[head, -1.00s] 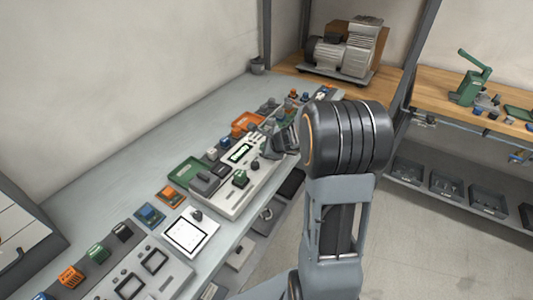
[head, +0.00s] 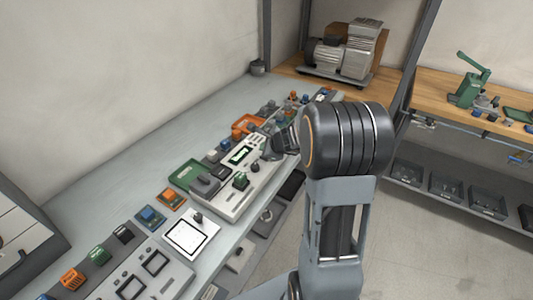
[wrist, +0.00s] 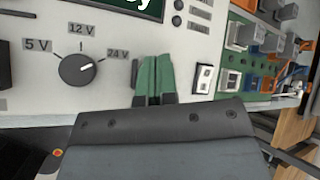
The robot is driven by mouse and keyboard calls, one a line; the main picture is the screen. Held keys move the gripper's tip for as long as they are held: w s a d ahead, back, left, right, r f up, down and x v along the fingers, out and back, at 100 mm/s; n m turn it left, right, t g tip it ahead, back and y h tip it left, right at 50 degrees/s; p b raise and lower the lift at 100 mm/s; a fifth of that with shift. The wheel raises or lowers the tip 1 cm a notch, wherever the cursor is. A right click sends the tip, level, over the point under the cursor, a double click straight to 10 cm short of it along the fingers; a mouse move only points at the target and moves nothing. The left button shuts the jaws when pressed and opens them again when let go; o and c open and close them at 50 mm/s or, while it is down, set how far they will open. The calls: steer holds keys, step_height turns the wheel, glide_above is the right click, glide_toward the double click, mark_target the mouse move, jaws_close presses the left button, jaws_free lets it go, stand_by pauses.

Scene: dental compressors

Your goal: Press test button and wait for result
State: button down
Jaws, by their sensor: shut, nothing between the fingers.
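The tester, a pale panel unit (head: 229,205), lies on the bench in the head view, with a lit green display (head: 240,155). In the wrist view its panel shows a dark dial (wrist: 76,69) marked 5 V, 12 V and 24 V. The display's lower edge (wrist: 143,8) shows at the top, its text mostly cut off. A white and black rocker switch (wrist: 204,79) is right of my fingers. My gripper (wrist: 155,75) is shut and empty, its green fingertips together over the panel between dial and rocker. Contact cannot be told. No test button can be made out.
A green board with several blue and orange parts (wrist: 260,70) lies right of the panel. In the head view, a green tray (head: 185,172) and several small modules crowd the bench around the tester. The bench's rear left is clear.

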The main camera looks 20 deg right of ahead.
steer(key=shift+r, duration=0.25)
step_height(320, 180, up, 5)
steer(key=p, duration=0.4)
stand_by(0.3)
stand_by(0.7)
steer(key=s+n, duration=0.1)
steer(key=s+a+f+n+g, duration=0.1)
steer(key=n, duration=0.1)
steer(key=s+a+f+n+y, duration=0.1)
steer(key=shift+a+n+g, duration=0.1)
steer(key=shift+n+g, duration=0.2)
steer(key=shift+n, duration=0.1)
steer(key=s+a+r+n+g+h, duration=0.1)
steer(key=s+a+r+n, duration=0.1)
steer(key=s+n, duration=0.4)
steer(key=s+a+r+n+g+h, duration=0.1)
steer(key=s+a+r+n, duration=0.2)
steer(key=s+n, duration=0.3)
steer(key=s+a+r+n+g+h, duration=0.1)
steer(key=s+a+r+n, duration=0.2)
steer(key=s+n, duration=0.4)
steer(key=shift+s+a+r, duration=0.2)
steer(key=shift+s+r, duration=0.4)
steer(key=shift+r, duration=0.2)
